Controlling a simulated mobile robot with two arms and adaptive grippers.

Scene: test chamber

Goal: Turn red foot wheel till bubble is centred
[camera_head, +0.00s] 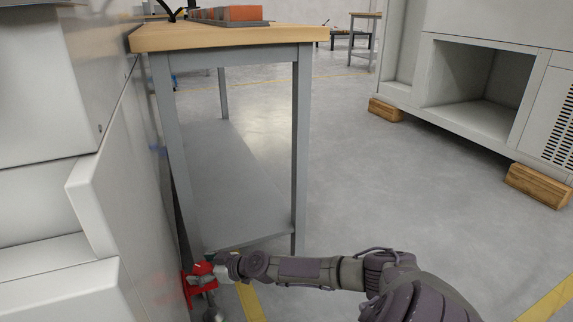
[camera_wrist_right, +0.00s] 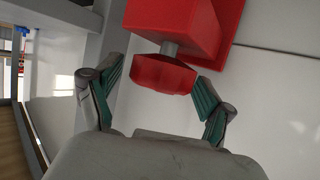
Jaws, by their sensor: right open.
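The red foot wheel (camera_wrist_right: 165,77) shows in the right wrist view on a short grey stem below a red block (camera_wrist_right: 178,25). My right gripper (camera_wrist_right: 158,82) is open, with its green-padded fingers on either side of the wheel; I cannot tell whether they touch it. In the head view my right gripper (camera_head: 207,272) reaches the red bracket (camera_head: 187,291) low on the side of the pale machine (camera_head: 130,200), partly covering the red parts there. The bubble is not visible in either view. My left gripper is not in view.
A workbench (camera_head: 225,38) with a wooden top and grey lower shelf (camera_head: 225,170) stands just beyond my right arm. A large white cabinet (camera_head: 480,90) rests on wooden blocks (camera_head: 538,184) at the right. The floor between them is clear.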

